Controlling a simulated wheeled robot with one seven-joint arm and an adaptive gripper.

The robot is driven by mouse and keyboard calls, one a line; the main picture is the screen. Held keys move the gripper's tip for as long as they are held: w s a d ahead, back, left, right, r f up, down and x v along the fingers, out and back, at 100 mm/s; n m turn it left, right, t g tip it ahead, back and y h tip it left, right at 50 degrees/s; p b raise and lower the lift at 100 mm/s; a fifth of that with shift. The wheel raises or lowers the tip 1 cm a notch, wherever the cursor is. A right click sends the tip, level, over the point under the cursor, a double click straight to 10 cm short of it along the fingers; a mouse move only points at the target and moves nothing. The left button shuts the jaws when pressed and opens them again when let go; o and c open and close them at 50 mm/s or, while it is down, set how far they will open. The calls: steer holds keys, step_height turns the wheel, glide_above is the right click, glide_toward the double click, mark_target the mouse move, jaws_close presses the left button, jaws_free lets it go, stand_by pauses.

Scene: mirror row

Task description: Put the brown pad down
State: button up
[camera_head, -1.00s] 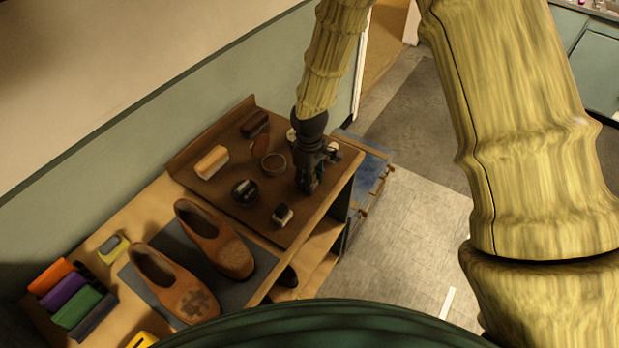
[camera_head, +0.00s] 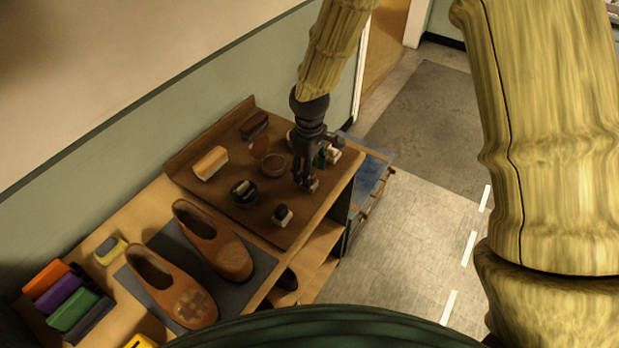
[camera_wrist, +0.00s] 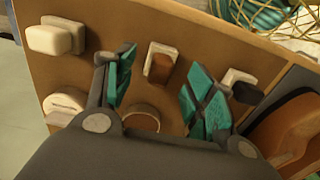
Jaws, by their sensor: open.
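The brown pad (camera_wrist: 159,68), a small block with a pale back and a brown face, stands on the brown board (camera_wrist: 103,72) in the wrist view. It lies between and just beyond the spread teal-faced fingers of my gripper (camera_wrist: 163,75), with clear space on both sides. In the head view, my gripper (camera_head: 307,181) points down over the right part of the board (camera_head: 225,212). The brown pad (camera_head: 314,184) shows small at the fingertips there, partly hidden by them. My gripper is open and empty.
Brown shoes (camera_head: 213,240) stand on a grey mat to the left. Pale blocks (camera_head: 331,153) sit behind my gripper.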

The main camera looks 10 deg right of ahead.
steer(key=shift+r+b, duration=1.05)
steer(key=shift+r, duration=2.75)
